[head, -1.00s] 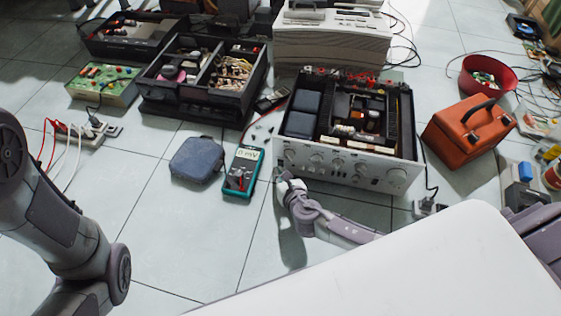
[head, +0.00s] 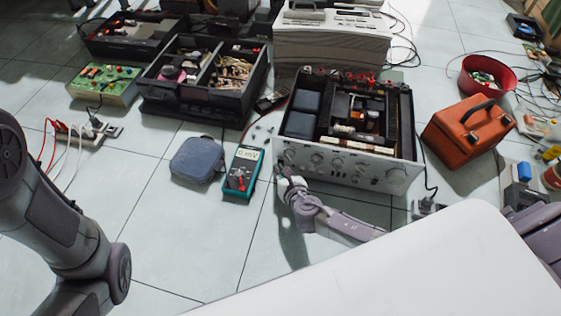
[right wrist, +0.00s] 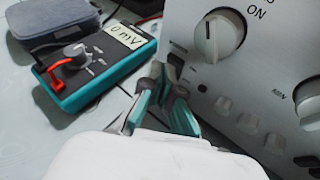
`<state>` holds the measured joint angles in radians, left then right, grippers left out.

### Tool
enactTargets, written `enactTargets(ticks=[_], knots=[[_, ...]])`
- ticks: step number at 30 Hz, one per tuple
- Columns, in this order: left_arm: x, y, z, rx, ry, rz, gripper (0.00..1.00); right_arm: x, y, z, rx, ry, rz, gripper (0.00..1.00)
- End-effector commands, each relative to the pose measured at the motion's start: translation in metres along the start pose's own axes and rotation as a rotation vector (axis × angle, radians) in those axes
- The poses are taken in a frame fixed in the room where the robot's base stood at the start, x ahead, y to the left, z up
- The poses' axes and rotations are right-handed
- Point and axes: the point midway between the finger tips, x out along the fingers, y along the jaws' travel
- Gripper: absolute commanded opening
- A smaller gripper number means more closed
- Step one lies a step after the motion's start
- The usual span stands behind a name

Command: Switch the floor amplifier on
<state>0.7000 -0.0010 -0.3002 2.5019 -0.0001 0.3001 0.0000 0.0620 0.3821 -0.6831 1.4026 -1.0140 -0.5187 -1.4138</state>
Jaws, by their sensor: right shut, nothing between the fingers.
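The amplifier (head: 350,166) stands on the floor with its top open and its silver front panel, full of knobs, facing me. In the right wrist view a white knob (right wrist: 219,36) sits on that panel under the printed word ON. A small dark slot or button (right wrist: 175,66) is near the panel's left edge. My right gripper (head: 284,170) is shut and empty, its tips close to the panel's lower left end. In the right wrist view its teal-lined fingers (right wrist: 162,80) are just below the dark slot; whether they touch the panel I cannot tell. My left gripper is out of view.
A teal multimeter (head: 241,172) and a blue-grey case (head: 197,160) lie left of the amplifier. An orange toolbox (head: 467,134) stands to its right. A power strip (head: 92,130) lies at far left. Bare tiles lie in front.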

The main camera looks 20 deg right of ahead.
Motion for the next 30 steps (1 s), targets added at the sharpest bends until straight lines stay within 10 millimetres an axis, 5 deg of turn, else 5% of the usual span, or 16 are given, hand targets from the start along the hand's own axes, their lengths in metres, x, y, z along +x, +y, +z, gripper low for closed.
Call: enactTargets(ticks=[30], knots=[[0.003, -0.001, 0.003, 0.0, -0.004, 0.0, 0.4, -0.008, 0.005, -0.005, 0.0, 0.0, 0.0, 0.0]])
